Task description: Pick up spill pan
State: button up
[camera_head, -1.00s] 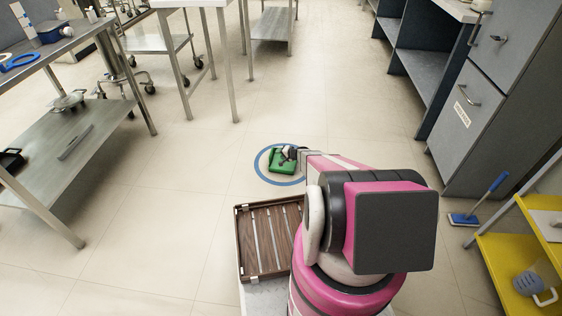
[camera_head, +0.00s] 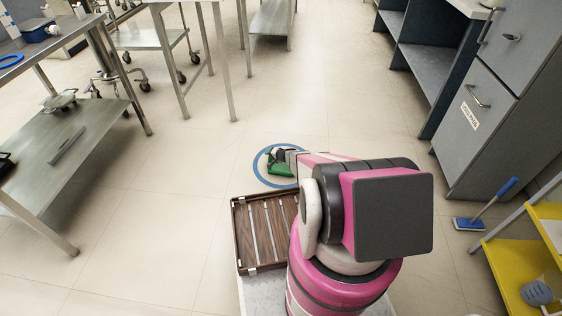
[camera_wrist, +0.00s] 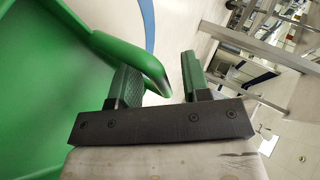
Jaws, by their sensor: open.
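The green spill pan (camera_head: 278,169) lies on the floor inside a blue ring (camera_head: 257,170). In the wrist view the pan (camera_wrist: 45,85) fills the left side, and a curved green rim or handle part of it reaches in between my fingers. My gripper (camera_wrist: 160,80) is open, one finger on each side of that part. A gap shows between the part and the right finger; I cannot tell whether the left finger touches it. In the head view my arm hides part of the pan and the fingertips.
A slatted wooden tray (camera_head: 262,238) sits on my base. A steel table with a lower shelf (camera_head: 75,135) stands at left, grey cabinets (camera_head: 497,110) at right. A blue brush (camera_head: 480,210) and yellow shelf (camera_head: 515,272) are lower right. Floor around the ring is clear.

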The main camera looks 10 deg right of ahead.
grip_shut()
jog(key=shift+r, duration=0.15)
